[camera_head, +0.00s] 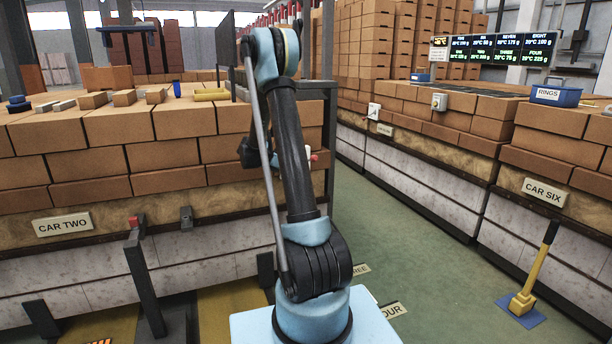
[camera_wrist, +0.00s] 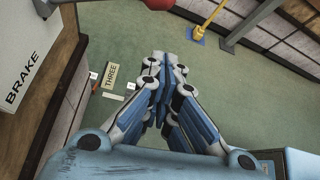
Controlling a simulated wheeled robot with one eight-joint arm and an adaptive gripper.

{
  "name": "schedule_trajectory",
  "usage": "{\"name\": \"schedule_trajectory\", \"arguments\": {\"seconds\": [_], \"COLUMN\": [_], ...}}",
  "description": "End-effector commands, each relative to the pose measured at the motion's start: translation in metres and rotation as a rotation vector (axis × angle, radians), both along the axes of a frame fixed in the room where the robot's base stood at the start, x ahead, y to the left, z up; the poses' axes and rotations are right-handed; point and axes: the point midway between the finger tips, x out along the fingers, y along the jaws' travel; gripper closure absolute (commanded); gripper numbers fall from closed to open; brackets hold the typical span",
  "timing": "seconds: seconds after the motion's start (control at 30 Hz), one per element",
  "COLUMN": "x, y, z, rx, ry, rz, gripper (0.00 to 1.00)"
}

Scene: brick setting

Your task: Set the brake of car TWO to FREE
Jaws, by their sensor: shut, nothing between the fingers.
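The CAR TWO plate (camera_head: 62,223) is on the brick-laden car at left in the head view. In the wrist view, a white panel marked BRAKE (camera_wrist: 22,78) stands at the left edge. A red ball-like knob (camera_wrist: 157,4) is cut off at the top edge, beyond my fingertips and apart from them in the picture. My gripper (camera_wrist: 165,62) is shut and empty, over the green floor. In the head view my arm hides most of the gripper; a small red and white part (camera_head: 313,157) shows beside it. I cannot tell the brake's setting.
A dark post with a red top (camera_head: 135,222) stands before car TWO. The CAR SIX car (camera_head: 544,192) is at right, with a yellow lever (camera_head: 537,270) on a blue base. A THREE plate (camera_wrist: 111,76) lies on the floor. The green aisle between the cars is mostly free.

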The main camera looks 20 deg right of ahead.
Motion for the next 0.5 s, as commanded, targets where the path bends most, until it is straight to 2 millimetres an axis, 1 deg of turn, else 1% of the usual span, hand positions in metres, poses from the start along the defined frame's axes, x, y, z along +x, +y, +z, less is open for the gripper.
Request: {"name": "schedule_trajectory", "arguments": {"seconds": [0.03,0.2,0.33,0.5], "x": [0.002,0.009,0.013,0.014], "y": [0.009,0.033,0.046,0.053], "z": [0.004,0.015,0.021,0.024], "rx": [0.0,0.0,0.001,0.001], "ry": [0.001,0.0,0.0,0.001], "rz": [0.003,0.001,0.001,0.0], "gripper": [1.0,1.0,1.0,1.0]}}
